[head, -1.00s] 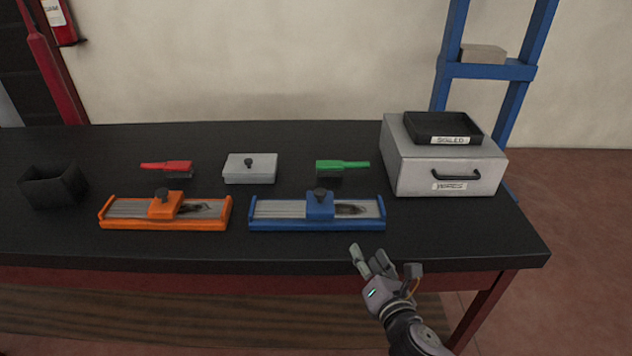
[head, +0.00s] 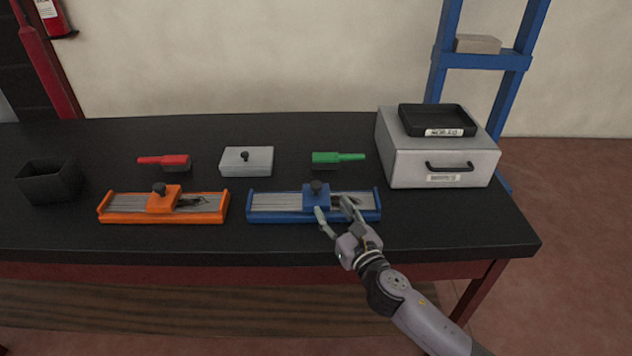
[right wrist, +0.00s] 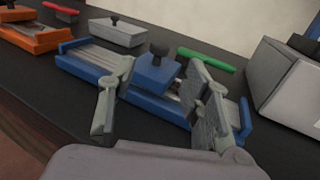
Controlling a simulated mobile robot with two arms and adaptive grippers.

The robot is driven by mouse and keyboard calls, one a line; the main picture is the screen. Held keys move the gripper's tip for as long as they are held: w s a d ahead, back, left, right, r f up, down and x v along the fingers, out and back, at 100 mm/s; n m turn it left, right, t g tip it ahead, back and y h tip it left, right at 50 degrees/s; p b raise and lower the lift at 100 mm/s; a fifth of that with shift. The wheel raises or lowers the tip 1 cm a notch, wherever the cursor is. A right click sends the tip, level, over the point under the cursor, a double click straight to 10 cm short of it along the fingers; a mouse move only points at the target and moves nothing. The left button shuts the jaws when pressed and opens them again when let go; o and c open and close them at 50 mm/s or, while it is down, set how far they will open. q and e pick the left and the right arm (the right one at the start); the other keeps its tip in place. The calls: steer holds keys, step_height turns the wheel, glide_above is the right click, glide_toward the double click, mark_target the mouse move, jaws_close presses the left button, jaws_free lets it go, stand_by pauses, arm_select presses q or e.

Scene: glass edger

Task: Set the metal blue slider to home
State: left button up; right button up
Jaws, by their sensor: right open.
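The blue slider (head: 316,197) is a blue block with a dark knob, near the middle of its blue-framed metal rail (head: 270,215) on the black table. It also shows in the right wrist view (right wrist: 152,78). Bare striped metal lies left of it and a dark smudged stretch right of it, partly hidden by a finger. My right gripper (head: 333,209) is open and empty at the front edge of the rail, just right of and nearer than the slider. In the right wrist view its fingers (right wrist: 160,95) appear on either side of the slider; contact is unclear. My left gripper is out of view.
An orange rail with its own slider (head: 163,202) stands to the left. Behind are a red brush (head: 165,160), a grey lidded box (head: 246,160) and a green brush (head: 338,158). A grey drawer box (head: 400,165) stands right; a black bin (head: 50,182) stands far left.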

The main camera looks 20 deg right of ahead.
mark_target(318, 189)
steer(key=w, duration=0.7)
steer(key=w+a, duration=0.1)
steer(key=w, duration=0.2)
steer(key=shift+w+a+p, duration=0.1)
steer(key=shift+w+p, duration=0.1)
steer(key=shift+p, duration=0.15)
steer(key=shift+c, duration=0.2)
jaws_close()
